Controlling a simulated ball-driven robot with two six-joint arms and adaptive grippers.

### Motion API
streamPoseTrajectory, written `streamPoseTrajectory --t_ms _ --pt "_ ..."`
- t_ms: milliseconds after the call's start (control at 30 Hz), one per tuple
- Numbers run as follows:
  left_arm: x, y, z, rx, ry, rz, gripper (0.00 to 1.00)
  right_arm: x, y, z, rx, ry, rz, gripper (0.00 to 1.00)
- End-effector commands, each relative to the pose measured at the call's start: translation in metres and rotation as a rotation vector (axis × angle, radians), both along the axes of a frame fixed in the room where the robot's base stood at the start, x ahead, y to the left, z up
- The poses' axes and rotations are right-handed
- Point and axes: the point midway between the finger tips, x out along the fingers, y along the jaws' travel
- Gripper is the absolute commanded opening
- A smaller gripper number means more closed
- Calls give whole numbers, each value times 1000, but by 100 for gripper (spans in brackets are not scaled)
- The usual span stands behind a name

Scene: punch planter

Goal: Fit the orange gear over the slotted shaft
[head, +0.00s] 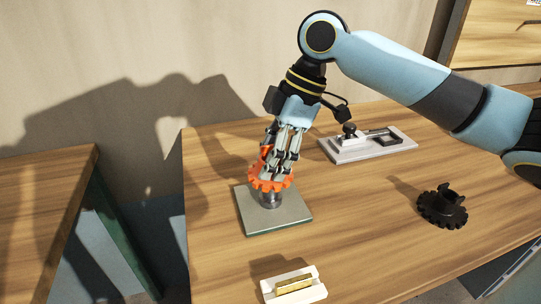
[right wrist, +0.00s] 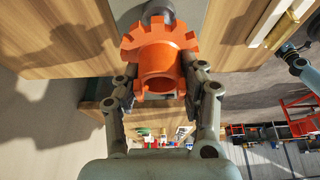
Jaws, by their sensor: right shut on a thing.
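The orange gear (head: 268,184) has a toothed rim and a raised collar. My right gripper (head: 277,160) is shut on it from above; the right wrist view shows the fingers on both sides of the collar (right wrist: 157,65). The grey metal shaft (head: 271,201) stands upright on a square grey-green plate (head: 287,218), directly under the gear. The gear hides the shaft's top and slot, so I cannot tell whether the shaft has entered the bore. In the right wrist view a grey round part (right wrist: 157,11) shows beyond the gear.
A black gear (head: 442,209) lies at the right of the wooden table (head: 365,225). A white holder (head: 311,291) with a brass bar (head: 294,284) is at the front. A pale base with a dark lever (head: 352,151) stands at the back. The table's left edge is near the plate.

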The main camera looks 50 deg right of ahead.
Motion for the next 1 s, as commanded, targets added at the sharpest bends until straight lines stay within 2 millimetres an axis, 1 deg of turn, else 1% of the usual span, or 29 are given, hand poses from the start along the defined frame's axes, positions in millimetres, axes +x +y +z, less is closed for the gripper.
streamPoseTrajectory --t_ms 1000 --pt "-1 0 -14 0 2 0 40 0 0 -24 1 -2 1 3"
